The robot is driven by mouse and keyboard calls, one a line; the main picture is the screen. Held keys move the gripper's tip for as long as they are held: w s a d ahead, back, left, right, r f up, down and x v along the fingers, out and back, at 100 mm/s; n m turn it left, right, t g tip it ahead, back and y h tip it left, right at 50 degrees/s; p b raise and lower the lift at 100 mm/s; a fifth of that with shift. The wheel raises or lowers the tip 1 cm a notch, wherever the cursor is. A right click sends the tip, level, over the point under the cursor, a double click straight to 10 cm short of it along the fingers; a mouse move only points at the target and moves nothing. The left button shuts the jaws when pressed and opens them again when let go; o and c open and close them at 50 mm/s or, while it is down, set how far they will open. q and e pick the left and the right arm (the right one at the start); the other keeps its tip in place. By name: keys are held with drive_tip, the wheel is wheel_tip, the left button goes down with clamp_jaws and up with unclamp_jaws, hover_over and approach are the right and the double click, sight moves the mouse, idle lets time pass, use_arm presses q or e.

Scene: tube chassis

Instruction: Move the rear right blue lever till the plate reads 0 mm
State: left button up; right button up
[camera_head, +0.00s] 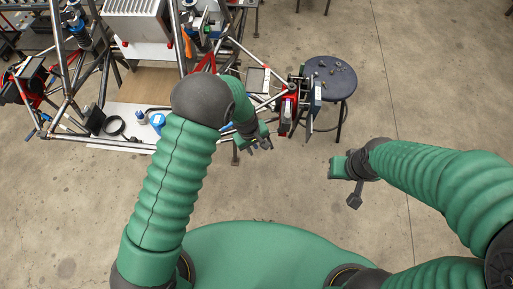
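A tube chassis (104,95) of metal bars stands at the upper left and top. At its right corner is a red and dark assembly (288,108) with a bluish upright plate (315,97) on its right side. I cannot clearly pick out the rear right blue lever or any reading at this size. My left gripper (255,144) is just left of and below that assembly, apart from it, its dark fingers spread and empty. My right gripper (354,194) hangs over bare floor at the right, away from the chassis; its finger gap does not show clearly.
A round dark stool (329,76) with small metal parts on it stands just right of the corner assembly. The concrete floor in front and at right is clear.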

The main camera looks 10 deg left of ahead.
use_arm(q)
drive_tip(key=shift+d+f, duration=0.2)
drive_tip(key=shift+f, duration=0.6)
clamp_jaws()
idle(0.9)
